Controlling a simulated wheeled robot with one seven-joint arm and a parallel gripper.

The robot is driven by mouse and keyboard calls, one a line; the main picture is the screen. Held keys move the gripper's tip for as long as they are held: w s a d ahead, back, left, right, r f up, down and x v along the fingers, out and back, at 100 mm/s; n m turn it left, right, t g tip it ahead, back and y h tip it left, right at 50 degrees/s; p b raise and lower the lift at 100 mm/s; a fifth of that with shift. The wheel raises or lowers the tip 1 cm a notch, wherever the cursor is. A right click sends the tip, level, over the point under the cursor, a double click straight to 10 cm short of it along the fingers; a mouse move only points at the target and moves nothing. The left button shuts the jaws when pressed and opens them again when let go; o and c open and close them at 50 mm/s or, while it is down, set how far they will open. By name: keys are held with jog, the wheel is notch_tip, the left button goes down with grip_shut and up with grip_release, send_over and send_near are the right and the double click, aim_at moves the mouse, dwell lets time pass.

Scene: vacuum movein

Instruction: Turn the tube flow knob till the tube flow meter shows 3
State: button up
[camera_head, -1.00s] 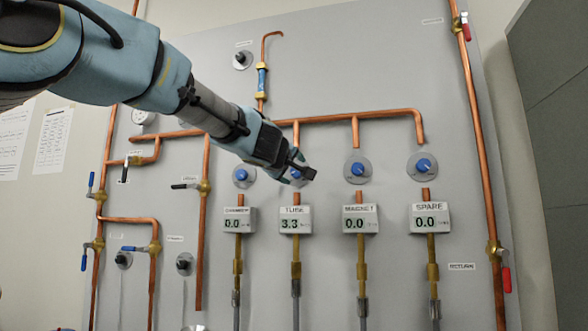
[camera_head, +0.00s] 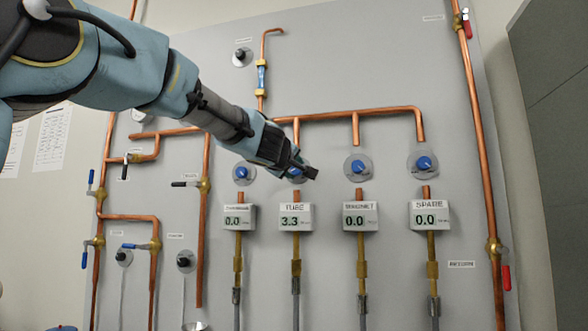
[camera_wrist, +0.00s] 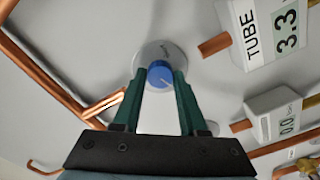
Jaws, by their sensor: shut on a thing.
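The tube flow knob is blue on a round grey plate. It shows between my fingers in the wrist view (camera_wrist: 160,75), and is mostly hidden behind my gripper in the head view. My gripper (camera_head: 304,172) is shut on the knob, with a green finger on each side of it (camera_wrist: 160,78). The tube flow meter (camera_head: 296,217) hangs below the knob and reads 3.3. It also shows at the upper right of the wrist view (camera_wrist: 268,35), reading 3.3.
Chamber (camera_head: 239,218), magnet (camera_head: 360,217) and spare (camera_head: 430,216) meters read 0.0, each under its own blue knob. Copper pipes (camera_head: 350,113) run above the knobs. Blue-handled valves (camera_head: 150,247) are at the left, red-handled ones (camera_head: 506,279) at the right.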

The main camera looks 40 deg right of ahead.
grip_shut()
jog(key=shift+r+m+p, duration=0.15)
jog(key=shift+m+p, duration=0.75)
jog(key=shift+m, duration=0.2)
jog(key=shift+m+p, duration=0.5)
jog(key=shift+m, duration=0.7)
jog(key=o, duration=1)
grip_release()
jog(key=shift+c, duration=0.2)
